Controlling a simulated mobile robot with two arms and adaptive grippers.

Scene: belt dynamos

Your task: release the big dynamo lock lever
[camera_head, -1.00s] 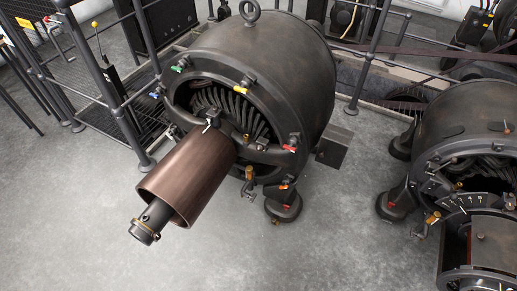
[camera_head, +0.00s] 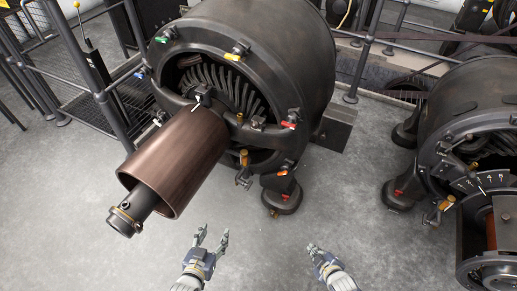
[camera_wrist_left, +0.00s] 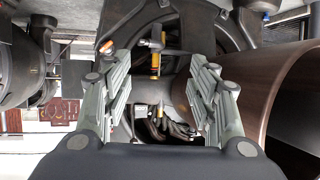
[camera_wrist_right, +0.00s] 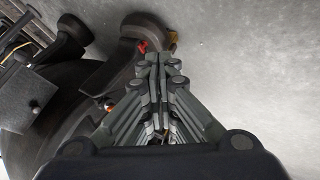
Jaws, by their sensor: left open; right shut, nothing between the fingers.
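The big dynamo (camera_head: 280,60) stands at the centre back, with a brown cylinder (camera_head: 180,148) jutting from its front. Small coloured levers sit around its front ring; I cannot tell for certain which is the lock lever. A brass-coloured lever (camera_head: 244,160) hangs at the lower front, right of the cylinder. In the left wrist view a yellow-and-metal lever (camera_wrist_left: 155,55) shows beyond the fingers. My left gripper (camera_head: 212,237) is open and empty, in front of and below the dynamo. My right gripper (camera_head: 315,248) is shut and empty, to its right, apart from the machine.
A second dynamo (camera_head: 475,110) stands at the right. A railing (camera_head: 115,100) and a yellow-knobbed lever (camera_head: 77,6) are at the left. A grey box (camera_head: 335,127) is on the big dynamo's right side. The floor (camera_head: 330,205) between the machines is clear.

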